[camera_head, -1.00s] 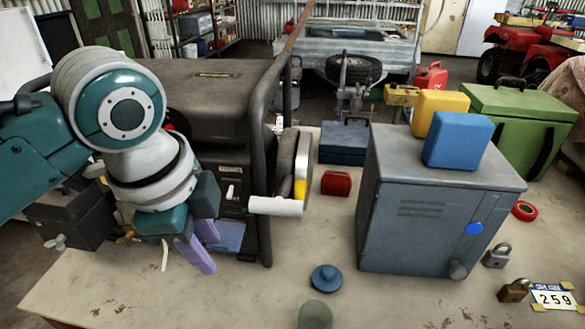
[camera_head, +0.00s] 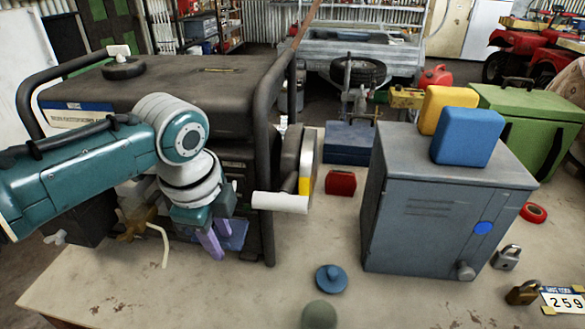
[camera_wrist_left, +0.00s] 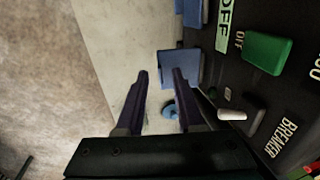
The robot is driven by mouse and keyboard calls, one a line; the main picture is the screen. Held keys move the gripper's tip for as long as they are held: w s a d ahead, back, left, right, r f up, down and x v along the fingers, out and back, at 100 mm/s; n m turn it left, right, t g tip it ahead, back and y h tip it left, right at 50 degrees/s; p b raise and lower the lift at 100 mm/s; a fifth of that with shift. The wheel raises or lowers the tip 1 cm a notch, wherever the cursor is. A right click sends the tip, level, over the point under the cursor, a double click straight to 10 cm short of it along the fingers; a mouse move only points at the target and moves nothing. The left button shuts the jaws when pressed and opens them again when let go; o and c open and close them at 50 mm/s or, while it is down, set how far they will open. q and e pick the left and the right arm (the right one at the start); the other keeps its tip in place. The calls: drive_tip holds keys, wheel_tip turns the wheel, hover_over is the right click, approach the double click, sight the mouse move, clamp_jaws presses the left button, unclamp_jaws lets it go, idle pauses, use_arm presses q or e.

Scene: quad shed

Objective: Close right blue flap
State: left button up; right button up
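The right blue flap (camera_head: 236,234) sticks out from the lower front panel of the dark generator (camera_head: 190,85), standing open. It also shows in the left wrist view (camera_wrist_left: 181,66), beyond the fingertips and beside the black panel. Another blue flap (camera_wrist_left: 192,12) shows at the top edge there. My left gripper (camera_head: 213,246) has purple fingers pointing down, in front of the panel and just left of the right flap. In the left wrist view its fingers (camera_wrist_left: 160,76) are apart with nothing held between them. Contact with the flap cannot be told. My right gripper is not in view.
A white cylindrical handle (camera_head: 280,203) juts from the generator's right side. A blue knob-like disc (camera_head: 331,279) lies on the workbench (camera_head: 230,300). A grey metal cabinet (camera_head: 435,215) stands to the right. The bench front is mostly clear.

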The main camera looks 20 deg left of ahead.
use_arm(q)
clamp_jaws()
idle(0.3)
idle(0.4)
